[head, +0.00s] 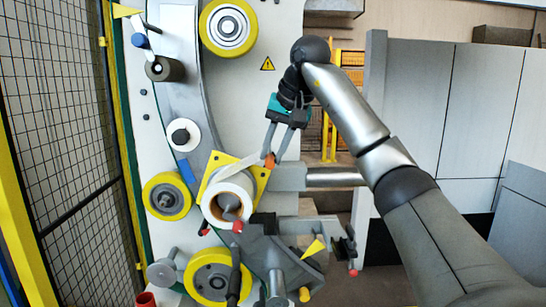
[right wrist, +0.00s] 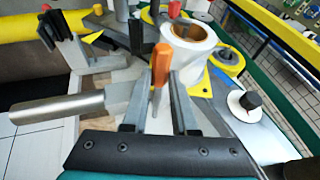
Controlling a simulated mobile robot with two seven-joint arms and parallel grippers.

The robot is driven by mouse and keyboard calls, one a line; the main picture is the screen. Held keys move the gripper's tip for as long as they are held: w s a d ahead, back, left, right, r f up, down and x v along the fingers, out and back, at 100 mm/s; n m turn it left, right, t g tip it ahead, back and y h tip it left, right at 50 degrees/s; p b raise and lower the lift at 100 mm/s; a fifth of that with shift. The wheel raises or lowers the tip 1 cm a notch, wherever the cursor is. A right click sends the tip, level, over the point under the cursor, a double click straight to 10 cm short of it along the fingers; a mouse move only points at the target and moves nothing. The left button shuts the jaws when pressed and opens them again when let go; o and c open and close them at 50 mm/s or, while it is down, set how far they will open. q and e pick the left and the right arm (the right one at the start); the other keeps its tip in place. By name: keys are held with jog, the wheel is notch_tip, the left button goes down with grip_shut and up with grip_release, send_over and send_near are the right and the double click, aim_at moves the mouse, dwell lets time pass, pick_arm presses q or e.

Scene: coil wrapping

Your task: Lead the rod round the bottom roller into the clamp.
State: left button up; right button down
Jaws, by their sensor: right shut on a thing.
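My right gripper (head: 274,156) is shut on an orange rod (right wrist: 160,66), which stands upright between the fingers in the right wrist view. The gripper is just above and right of the white coil (head: 228,199), and a pale strip (head: 240,167) runs from the coil to it. The bottom roller (head: 195,281), yellow-rimmed, is lower down, below the coil. A dark-jawed device that looks like the clamp (head: 346,248) is at the lower right; it also shows at the upper left of the right wrist view (right wrist: 62,38). My left gripper is not in view.
Other yellow-rimmed rollers (head: 166,197) and a white roller (head: 183,135) sit along the curved grey frame. A thick grey cylinder (head: 335,177) juts out right of the coil. A yellow pointer (head: 314,246) is near the clamp. A mesh fence (head: 62,120) stands at the left.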

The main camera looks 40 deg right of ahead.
notch_tip(320, 180, down, 17)
jog(key=b, duration=0.9)
dwell(1.3)
jog(key=shift+r, duration=0.1)
jog(key=shift+r, duration=0.1)
jog(key=shift+r+p, duration=0.1)
jog(key=shift+p, duration=0.55)
jog(key=shift+s+d, duration=1.25)
jog(key=shift+d, duration=0.25)
jog(key=shift+p, duration=0.3)
